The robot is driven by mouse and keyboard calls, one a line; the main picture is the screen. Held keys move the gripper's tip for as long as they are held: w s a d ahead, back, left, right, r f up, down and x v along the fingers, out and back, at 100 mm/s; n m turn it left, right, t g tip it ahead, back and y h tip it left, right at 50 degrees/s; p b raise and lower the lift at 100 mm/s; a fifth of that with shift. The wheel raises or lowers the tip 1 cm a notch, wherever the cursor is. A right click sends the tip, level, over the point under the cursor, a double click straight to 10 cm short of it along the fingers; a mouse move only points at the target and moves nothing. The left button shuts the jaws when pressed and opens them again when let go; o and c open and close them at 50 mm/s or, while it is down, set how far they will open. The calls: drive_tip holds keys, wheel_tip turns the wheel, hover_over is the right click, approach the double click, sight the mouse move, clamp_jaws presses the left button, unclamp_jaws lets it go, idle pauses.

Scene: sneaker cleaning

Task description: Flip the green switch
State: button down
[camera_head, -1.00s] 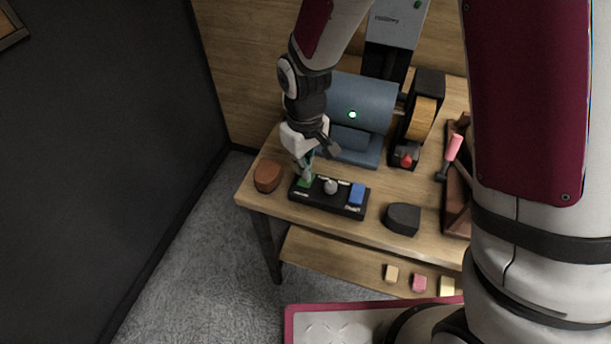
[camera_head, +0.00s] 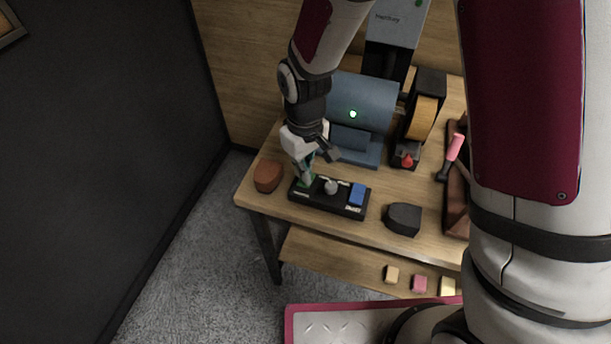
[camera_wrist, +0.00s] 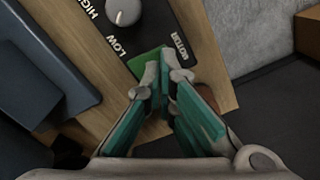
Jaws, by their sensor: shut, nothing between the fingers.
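The green switch (camera_wrist: 147,63) sits at one end of a black control box; in the head view its green face (camera_head: 302,182) shows just under my fingertips. The black box (camera_head: 327,204) lies on the table and also carries a grey knob (camera_head: 331,187) and a blue switch (camera_head: 357,195). My gripper (camera_head: 307,177) is shut and empty, pointing down over the green switch. In the wrist view the closed fingertips (camera_wrist: 164,62) cover part of the switch. Whether they touch or press it I cannot tell.
A brown block (camera_head: 267,176) is close left of the box. A blue-grey machine (camera_head: 362,108) with a lit green light stands behind it. A dark block (camera_head: 402,219) lies to the right. A sanding wheel machine (camera_head: 419,119) and a pink-handled tool (camera_head: 451,157) are farther right.

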drive_tip(key=shift+f+b, duration=0.4)
drive_tip(key=shift+f, duration=0.55)
idle(0.4)
drive_tip(key=shift+r+p, duration=1.85)
drive_tip(key=shift+r, duration=1.7)
drive_tip(key=s+d+r+m+t, duration=0.1)
drive_tip(key=s+d+r+m, duration=0.15)
drive_tip(key=d+r, duration=0.45)
drive_tip(key=s+d+r+m+t, duration=0.2)
drive_tip(key=s+d+r, duration=0.15)
drive_tip(key=r, duration=0.75)
drive_tip(key=s+d+r+m+t, duration=0.1)
drive_tip(key=s+d+r, duration=0.3)
drive_tip(key=s, duration=0.2)
drive_tip(key=s+d+r+m+t, duration=0.1)
drive_tip(key=s+d+r+m, duration=0.1)
drive_tip(key=s, duration=0.4)
drive_tip(key=shift+d+r, duration=0.85)
drive_tip(key=shift+r, duration=0.05)
drive_tip(key=shift+s+m, duration=0.1)
drive_tip(key=shift+m, duration=0.15)
